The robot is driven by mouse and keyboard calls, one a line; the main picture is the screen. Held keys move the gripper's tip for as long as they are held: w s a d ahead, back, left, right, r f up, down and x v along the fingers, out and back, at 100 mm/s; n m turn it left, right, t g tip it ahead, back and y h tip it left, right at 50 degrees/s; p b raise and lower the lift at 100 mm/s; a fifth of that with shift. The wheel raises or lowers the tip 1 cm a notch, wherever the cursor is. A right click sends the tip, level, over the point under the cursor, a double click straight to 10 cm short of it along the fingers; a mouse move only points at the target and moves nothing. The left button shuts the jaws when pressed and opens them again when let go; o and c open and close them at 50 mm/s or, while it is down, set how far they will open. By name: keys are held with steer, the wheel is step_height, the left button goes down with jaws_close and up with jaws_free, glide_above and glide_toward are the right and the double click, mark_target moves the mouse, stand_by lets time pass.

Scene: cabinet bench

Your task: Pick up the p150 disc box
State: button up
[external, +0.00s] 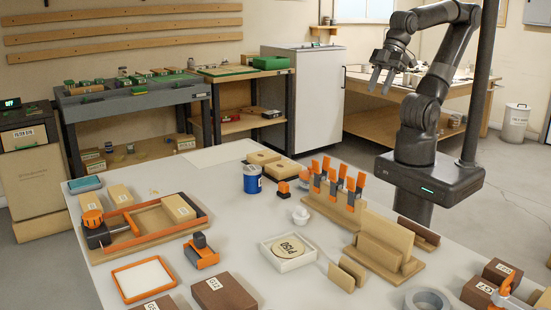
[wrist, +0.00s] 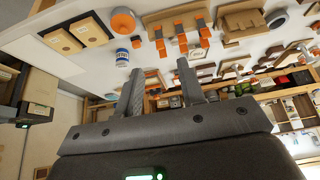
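The disc box (external: 272,262) is a shallow white square box on the white table, right of centre at the front in the external view. A round tan disc (external: 288,246) lies in it, with a dark label that seems to read P150. My gripper (external: 381,88) is raised high behind the table, well apart from the box, with its two fingers spread and nothing between them. In the wrist view, my gripper (wrist: 160,68) also shows open and empty; I cannot make out the disc box for certain there.
Orange-handled tools in a wooden rack (external: 335,207) and upright wooden boards (external: 382,245) stand right of the box. A brown box (external: 223,292) is at its front left. A blue can (external: 252,179) stands behind. An orange-framed tray (external: 145,278) lies left.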

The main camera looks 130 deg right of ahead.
steer(key=shift+o, duration=0.5)
steer(key=o, duration=1.3)
